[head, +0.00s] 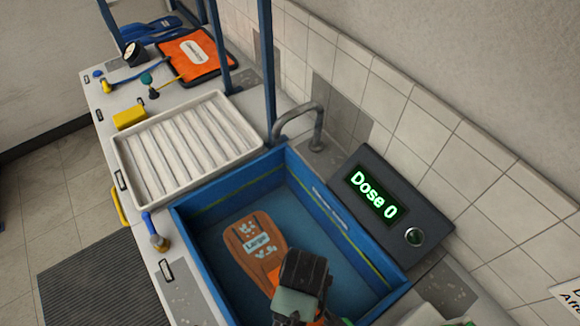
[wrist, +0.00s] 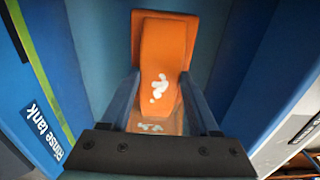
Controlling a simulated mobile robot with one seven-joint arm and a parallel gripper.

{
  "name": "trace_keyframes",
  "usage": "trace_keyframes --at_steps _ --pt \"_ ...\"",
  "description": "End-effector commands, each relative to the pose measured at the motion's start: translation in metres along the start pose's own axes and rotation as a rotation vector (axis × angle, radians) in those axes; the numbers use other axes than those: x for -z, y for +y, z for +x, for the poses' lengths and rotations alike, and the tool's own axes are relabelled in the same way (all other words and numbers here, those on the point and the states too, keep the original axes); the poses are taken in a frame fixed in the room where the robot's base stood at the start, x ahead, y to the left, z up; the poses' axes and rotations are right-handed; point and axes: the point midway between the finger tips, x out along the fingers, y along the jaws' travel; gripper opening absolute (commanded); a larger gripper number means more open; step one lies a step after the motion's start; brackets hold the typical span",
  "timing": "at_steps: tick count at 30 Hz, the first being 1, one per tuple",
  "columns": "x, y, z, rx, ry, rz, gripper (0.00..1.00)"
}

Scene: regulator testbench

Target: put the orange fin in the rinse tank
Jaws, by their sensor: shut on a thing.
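The orange fin (head: 245,236) with pale markings and a small label is within the blue rinse tank's outline in the head view. The rinse tank (head: 184,230) is a blue, open-topped basin; its "Rinse tank" lettering shows on the wall (wrist: 40,85) at the left of the wrist view. My gripper (head: 285,285) reaches over the tank and is shut on the fin's near end. In the wrist view the fin (wrist: 165,45) lies between the two fingers of my gripper (wrist: 160,85) and extends away. I cannot tell whether the fin touches the tank floor.
A white ribbed tray (head: 185,140) stands left of the tank. A tap (head: 300,122) and a dark display box (head: 385,200) reading "Dose 0" are behind the tank. An orange bag (head: 194,57), a gauge (head: 133,53) and hoses are at the far end of the bench.

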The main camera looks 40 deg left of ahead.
Motion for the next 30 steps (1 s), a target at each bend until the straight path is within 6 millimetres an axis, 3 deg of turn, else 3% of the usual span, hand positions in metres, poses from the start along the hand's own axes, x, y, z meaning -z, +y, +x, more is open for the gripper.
trace_keyframes --at_steps 4,16,29,30 --pt "-0.001 -0.001 0.029 0.002 -0.001 0.001 0.0" --pt "-0.001 0.0 0.077 0.0 0.0 0.001 0.0" --pt "-0.001 0.0 0.085 -0.001 0.001 0.001 0.0" --pt "-0.001 0.0 0.086 0.0 0.0 0.001 0.64"
